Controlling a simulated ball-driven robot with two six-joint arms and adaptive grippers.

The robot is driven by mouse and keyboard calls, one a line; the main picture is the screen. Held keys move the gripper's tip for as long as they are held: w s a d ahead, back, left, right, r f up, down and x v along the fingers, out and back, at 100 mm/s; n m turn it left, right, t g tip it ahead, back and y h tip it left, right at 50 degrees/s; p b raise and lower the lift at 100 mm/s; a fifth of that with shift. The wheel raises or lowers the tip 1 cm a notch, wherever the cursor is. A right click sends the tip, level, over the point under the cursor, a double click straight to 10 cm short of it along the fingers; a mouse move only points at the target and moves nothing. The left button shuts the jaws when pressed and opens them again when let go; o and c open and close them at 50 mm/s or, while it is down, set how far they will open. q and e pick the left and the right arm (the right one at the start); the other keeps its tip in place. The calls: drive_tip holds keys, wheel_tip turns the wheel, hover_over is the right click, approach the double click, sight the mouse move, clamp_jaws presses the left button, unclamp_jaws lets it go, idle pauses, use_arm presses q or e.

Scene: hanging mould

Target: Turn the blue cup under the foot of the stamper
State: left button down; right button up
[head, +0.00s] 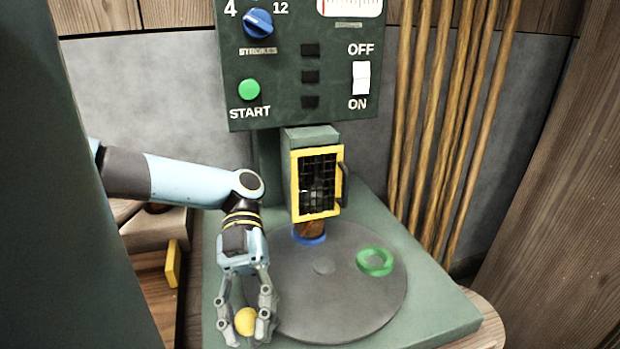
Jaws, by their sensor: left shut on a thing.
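The stamper is a green machine with a yellow-framed mesh guard (296,187) in front of its head. A grey shape, possibly the stamper's foot, shows dimly through the mesh. The blue cup (309,239) shows as a blue rim at the back of the round grey turntable (335,310), below the guard. Something brown stands at it, and the guard hides what is above. A green ring-shaped cup (375,262) is on the turntable's right side. My left gripper (245,325) is shut on a yellow ball-shaped knob (246,321) at the turntable's front left. My right gripper is out of view.
The control panel (300,105) above has a blue dial (258,23), a green START button (249,89) and a white OFF/ON switch (361,78). Several wooden poles (462,120) stand at the right. The turntable's front right is bare.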

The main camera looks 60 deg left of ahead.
use_arm(q)
drive_tip(key=shift+w+a+r, duration=0.1)
drive_tip(key=shift+a+r, duration=0.1)
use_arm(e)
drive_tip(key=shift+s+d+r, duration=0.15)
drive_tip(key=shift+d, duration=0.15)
use_arm(q)
drive_tip(key=c, duration=1.1)
unclamp_jaws()
drive_tip(key=shift+a+f, duration=0.1)
drive_tip(key=shift+a, duration=0.05)
drive_tip(key=shift+o, duration=0.9)
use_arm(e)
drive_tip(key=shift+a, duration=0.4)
use_arm(q)
drive_tip(key=shift+a, duration=0.25)
drive_tip(key=v, duration=0.7)
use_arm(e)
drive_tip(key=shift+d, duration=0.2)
